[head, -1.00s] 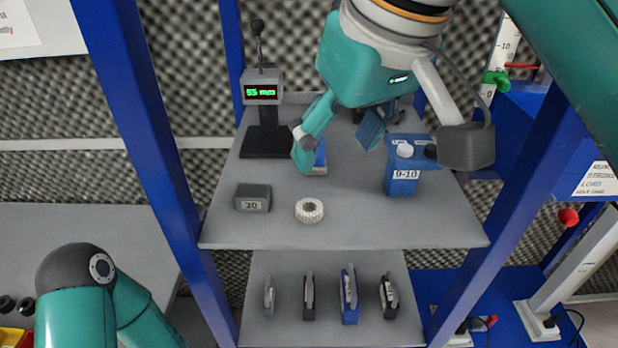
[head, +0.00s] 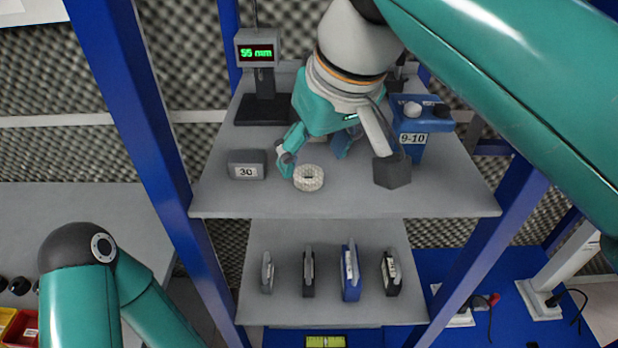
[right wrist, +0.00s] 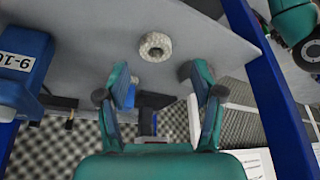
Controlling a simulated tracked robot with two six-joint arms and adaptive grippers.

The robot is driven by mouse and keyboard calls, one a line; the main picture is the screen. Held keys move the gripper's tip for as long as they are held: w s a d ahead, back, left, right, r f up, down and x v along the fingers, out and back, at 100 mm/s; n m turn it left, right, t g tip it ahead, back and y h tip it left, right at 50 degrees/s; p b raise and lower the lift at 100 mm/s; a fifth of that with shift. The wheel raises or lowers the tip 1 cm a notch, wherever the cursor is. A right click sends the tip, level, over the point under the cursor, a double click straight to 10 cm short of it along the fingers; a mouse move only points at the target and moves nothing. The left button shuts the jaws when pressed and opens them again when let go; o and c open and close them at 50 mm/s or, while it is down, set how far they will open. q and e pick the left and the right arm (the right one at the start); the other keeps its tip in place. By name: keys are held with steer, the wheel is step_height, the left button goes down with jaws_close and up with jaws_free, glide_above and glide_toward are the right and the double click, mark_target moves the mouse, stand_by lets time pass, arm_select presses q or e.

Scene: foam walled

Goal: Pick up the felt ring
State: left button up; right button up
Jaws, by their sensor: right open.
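The felt ring (head: 309,178) is a thick, speckled off-white ring with a centre hole. It lies flat on the grey upper shelf (head: 440,190), near its front edge. It also shows in the right wrist view (right wrist: 155,46), beyond the fingertips. My right gripper (head: 316,158) is open and empty, its fingers spread just behind the ring in the head view. The left finger's tip is close to the ring's left rear side; whether they touch I cannot tell. The right wrist view shows a clear gap between the two fingers (right wrist: 163,82). My left gripper is out of view.
A dark block marked 30 (head: 247,165) stands left of the ring. A blue block marked 9-10 (head: 412,139) stands at the right. A 55 mm display (head: 257,50) is at the back left. Blue posts (head: 137,100) flank the shelf. A lower shelf (head: 330,310) holds several upright pieces.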

mark_target(312, 185)
steer(key=x, duration=0.3)
steer(key=shift+w+d+f, duration=0.25)
steer(key=shift+d+f, duration=0.05)
steer(key=shift+f, duration=0.05)
steer(key=shift+w+a+f, duration=0.2)
steer(key=shift+f, duration=0.3)
steer(key=c, duration=0.9)
